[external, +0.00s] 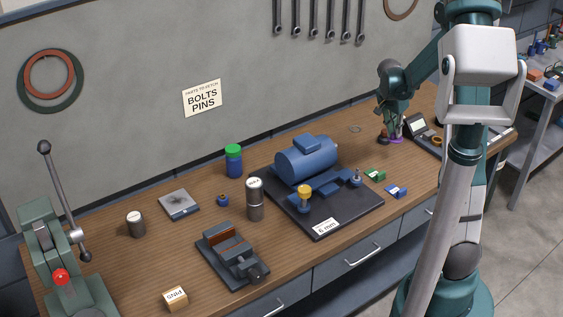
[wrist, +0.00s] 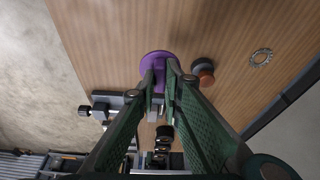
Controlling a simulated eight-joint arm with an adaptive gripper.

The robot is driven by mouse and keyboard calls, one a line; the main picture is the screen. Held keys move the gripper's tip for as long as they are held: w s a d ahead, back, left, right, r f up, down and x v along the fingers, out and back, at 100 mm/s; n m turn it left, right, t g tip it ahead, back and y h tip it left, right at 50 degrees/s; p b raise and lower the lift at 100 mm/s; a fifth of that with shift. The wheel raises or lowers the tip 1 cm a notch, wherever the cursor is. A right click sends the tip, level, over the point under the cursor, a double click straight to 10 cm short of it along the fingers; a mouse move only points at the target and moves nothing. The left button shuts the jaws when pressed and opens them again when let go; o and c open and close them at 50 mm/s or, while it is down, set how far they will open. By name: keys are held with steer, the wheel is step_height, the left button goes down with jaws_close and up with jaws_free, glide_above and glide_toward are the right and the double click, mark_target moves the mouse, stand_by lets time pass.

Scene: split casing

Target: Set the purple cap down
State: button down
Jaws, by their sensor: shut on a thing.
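The purple cap (wrist: 158,62) is between the fingertips of my gripper (wrist: 160,75) in the wrist view, at the upper middle. My gripper is shut on it. In the external view my gripper (external: 391,130) is low over the right end of the bench, and a bit of the purple cap (external: 397,140) shows below the fingers. The cap is at or very near the wooden top; I cannot tell whether it touches. The fingers hide part of it.
A dark and orange-brown round part (wrist: 204,74) stands just right of the cap in the wrist view. A toothed metal ring (wrist: 261,58) lies farther right. A grey device with a screen (external: 417,126) is close by. Bare bench (external: 385,95) lies behind my gripper.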

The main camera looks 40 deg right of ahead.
steer(key=w+a, duration=0.5)
steer(key=w, duration=0.7)
steer(key=w+a, duration=0.5)
steer(key=w, duration=0.7)
steer(key=shift+w+m+p, duration=0.3)
steer(key=shift+w+p, duration=0.05)
steer(key=shift+d, duration=0.1)
steer(key=shift+f, duration=3.05)
steer(key=shift+f, duration=1.85)
steer(key=shift+f+b, duration=0.2)
steer(key=shift+b, duration=0.1)
